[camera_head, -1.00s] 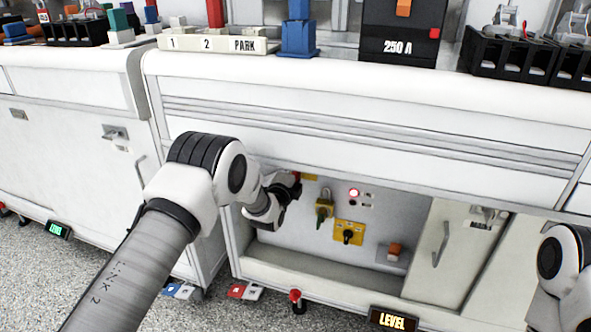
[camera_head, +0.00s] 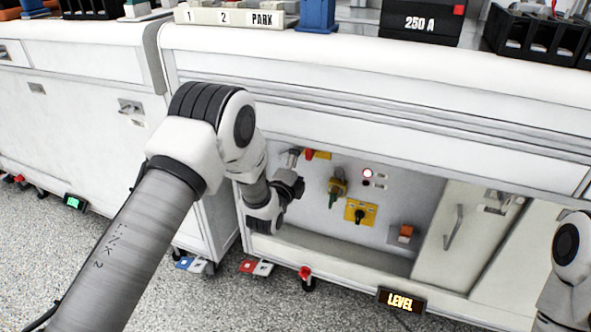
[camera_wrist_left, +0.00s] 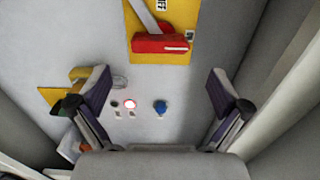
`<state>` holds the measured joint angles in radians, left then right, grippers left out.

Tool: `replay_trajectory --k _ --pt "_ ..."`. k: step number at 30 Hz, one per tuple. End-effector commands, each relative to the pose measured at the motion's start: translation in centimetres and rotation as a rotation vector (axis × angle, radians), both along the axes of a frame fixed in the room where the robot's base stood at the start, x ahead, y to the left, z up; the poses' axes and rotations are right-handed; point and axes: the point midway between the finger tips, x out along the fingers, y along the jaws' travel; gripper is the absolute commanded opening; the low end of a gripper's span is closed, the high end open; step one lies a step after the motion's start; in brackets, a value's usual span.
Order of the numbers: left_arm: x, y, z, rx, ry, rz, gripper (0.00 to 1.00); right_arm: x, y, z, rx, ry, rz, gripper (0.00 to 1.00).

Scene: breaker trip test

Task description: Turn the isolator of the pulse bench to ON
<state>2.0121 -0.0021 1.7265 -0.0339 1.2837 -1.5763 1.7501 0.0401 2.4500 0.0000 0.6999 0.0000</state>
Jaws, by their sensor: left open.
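The isolator (camera_head: 309,154) shows in the head view as a small red handle by a yellow plate, high at the left of the recessed panel. In the left wrist view its red handle (camera_wrist_left: 160,43) lies nearly level across a yellow plate (camera_wrist_left: 143,58), with a grey lever-like part above it. A black-on-white label at the plate's top right is only partly readable. My left gripper (camera_wrist_left: 160,92) is open and empty, its fingers wide apart and short of the handle. In the head view my left gripper (camera_head: 292,188) is just below the isolator, partly hidden by its wrist. My right gripper is out of view.
The panel also holds a lit red lamp (camera_head: 367,173), a green-and-yellow fitting (camera_head: 337,186), a yellow plate with a black knob (camera_head: 360,212) and an orange switch (camera_head: 407,230). The recess has side walls and a lower ledge. A cabinet door (camera_head: 452,222) closes its right side.

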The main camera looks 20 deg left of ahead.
Motion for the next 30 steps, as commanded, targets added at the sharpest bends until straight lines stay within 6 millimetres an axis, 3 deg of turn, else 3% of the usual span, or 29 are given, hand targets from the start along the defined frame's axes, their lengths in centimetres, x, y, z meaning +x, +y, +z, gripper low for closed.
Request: replay_trajectory --k 3,6,21,23,26,29,30 --pt "-2.4 0.1 -0.1 0.0 0.003 0.0 1.0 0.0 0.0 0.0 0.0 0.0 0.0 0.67" --pt "-3.4 0.1 0.0 0.0 0.002 0.0 1.0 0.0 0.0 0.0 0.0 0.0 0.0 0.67" --pt "-3.8 0.1 -0.5 0.0 0.008 0.0 1.0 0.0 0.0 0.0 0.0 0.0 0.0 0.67" --pt "-4.2 0.2 -2.0 -0.001 0.031 0.002 1.0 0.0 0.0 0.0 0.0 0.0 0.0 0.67" --pt "-6.7 0.5 -6.9 -0.003 0.132 0.008 1.0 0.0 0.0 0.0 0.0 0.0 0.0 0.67" --pt "-11.8 0.9 -13.5 -0.045 0.335 0.025 1.0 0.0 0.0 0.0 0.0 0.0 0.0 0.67" --pt "-14.4 1.0 -16.1 -0.098 0.434 0.043 1.0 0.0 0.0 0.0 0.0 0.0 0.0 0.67"
